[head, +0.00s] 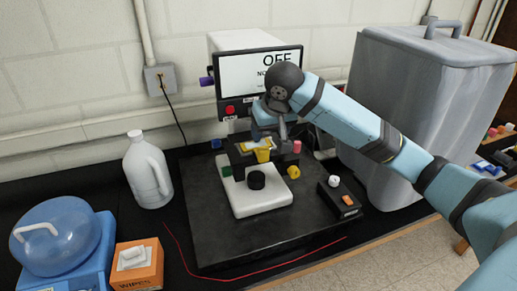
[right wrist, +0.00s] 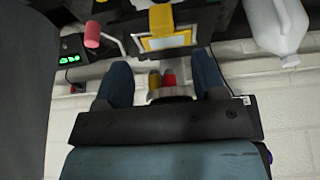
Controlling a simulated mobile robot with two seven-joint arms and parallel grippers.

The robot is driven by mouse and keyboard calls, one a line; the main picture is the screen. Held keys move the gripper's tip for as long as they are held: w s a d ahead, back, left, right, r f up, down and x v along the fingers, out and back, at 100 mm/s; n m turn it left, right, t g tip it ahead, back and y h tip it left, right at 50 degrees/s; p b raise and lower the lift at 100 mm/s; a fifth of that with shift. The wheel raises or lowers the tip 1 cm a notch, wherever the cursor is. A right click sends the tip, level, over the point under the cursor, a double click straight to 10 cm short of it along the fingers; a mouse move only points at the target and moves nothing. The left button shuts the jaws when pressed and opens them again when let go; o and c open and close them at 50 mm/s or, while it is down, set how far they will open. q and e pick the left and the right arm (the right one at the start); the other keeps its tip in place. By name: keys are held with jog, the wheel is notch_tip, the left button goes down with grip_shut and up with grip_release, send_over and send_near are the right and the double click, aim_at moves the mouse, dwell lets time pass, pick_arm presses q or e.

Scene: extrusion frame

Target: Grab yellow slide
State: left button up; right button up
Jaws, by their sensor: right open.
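The yellow slide (head: 250,146) lies on the dark stage of a white-based device in the head view. In the right wrist view it shows as a yellow-edged pale plate (right wrist: 166,43) beyond my fingertips. A yellow block (head: 262,155) sits at its front edge and also shows in the right wrist view (right wrist: 160,19). My right gripper (head: 272,128) is just above and behind the slide, partly hiding it. Its two blue fingers are apart with nothing held between them in the right wrist view (right wrist: 161,75). My left gripper is not in view.
The white device base (head: 262,201) carries a black knob (head: 256,180). A screen (head: 258,74) stands behind, and a large grey bin (head: 418,95) at right. A white jug (head: 147,172), blue container (head: 57,237) and orange wipes box (head: 137,265) stand left. The mat's front is clear.

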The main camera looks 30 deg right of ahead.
aim_at(263, 149)
jog(key=x, duration=0.4)
jog(key=shift+d, duration=0.1)
jog(key=shift+w+f+p, duration=0.3)
jog(key=shift+f+p, duration=0.05)
jog(key=shift+f, duration=0.1)
jog(key=p+x, duration=0.1)
jog(key=x, duration=0.3)
jog(key=shift+w+f, duration=0.15)
jog(key=shift+w, duration=0.05)
jog(key=shift+f, duration=0.1)
jog(key=c, duration=1)
